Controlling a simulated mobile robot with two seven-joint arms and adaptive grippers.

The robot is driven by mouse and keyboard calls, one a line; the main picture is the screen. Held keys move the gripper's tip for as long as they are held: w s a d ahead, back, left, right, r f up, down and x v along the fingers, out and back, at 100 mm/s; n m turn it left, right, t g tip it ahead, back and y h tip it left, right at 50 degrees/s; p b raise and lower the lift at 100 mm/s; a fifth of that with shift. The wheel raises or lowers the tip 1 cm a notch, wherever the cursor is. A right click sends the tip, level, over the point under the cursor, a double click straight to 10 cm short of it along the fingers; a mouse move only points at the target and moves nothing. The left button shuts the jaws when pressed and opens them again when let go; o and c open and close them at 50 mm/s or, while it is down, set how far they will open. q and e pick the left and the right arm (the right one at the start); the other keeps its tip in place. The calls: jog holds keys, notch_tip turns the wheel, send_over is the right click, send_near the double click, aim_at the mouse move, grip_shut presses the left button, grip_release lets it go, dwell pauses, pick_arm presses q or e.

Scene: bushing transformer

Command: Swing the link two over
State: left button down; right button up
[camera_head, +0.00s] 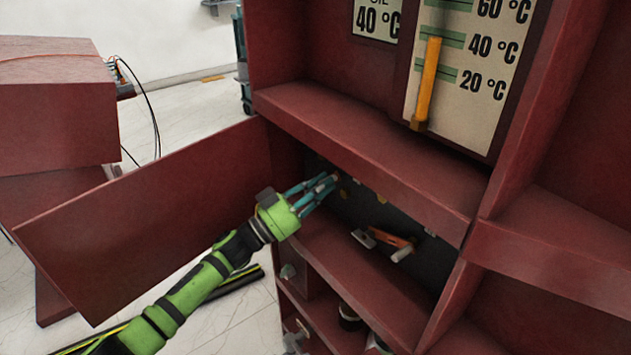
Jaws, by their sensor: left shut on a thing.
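My left gripper (322,184), green with teal fingers, reaches into the dark recess of the red cabinet. Its fingers are shut on a small pale piece at the recess's left side, which looks like the end of a link; the fingers hide most of it. Another link (391,238), an orange bar with pale handle-like ends, sits to the right and lower in the same recess, apart from my gripper. I cannot read any number on the links. My right gripper is not in view.
A red door panel (145,215) stands open on the left, behind my arm. A red shelf edge (370,160) overhangs the recess, and a lower ledge (350,270) runs under it. A thermometer panel (460,75) is above. Small brass-coloured contacts show on the recess's back wall.

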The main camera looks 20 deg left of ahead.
pick_arm(q)
jog(key=shift+s+d+f+m+g+h+b, duration=0.25)
jog(key=shift+f+m+g, duration=0.35)
jog(key=shift+m, duration=0.65)
jog(key=shift+s+d+f+m+g+h+b, duration=0.1)
jog(key=shift+d+f+m+g+h+b, duration=0.3)
jog(key=shift+m, duration=0.8)
jog(key=shift+s+d+f+m+g+h+b, duration=0.1)
jog(key=shift+s+f+m+g+h+b, duration=0.15)
jog(key=shift+f+m+g, duration=0.75)
jog(key=shift+r+m+t, duration=0.25)
jog(key=shift+t, duration=0.15)
jog(key=c, duration=1.3)
grip_release()
jog(key=shift+o, duration=0.2)
notch_tip(320, 180, up, 10)
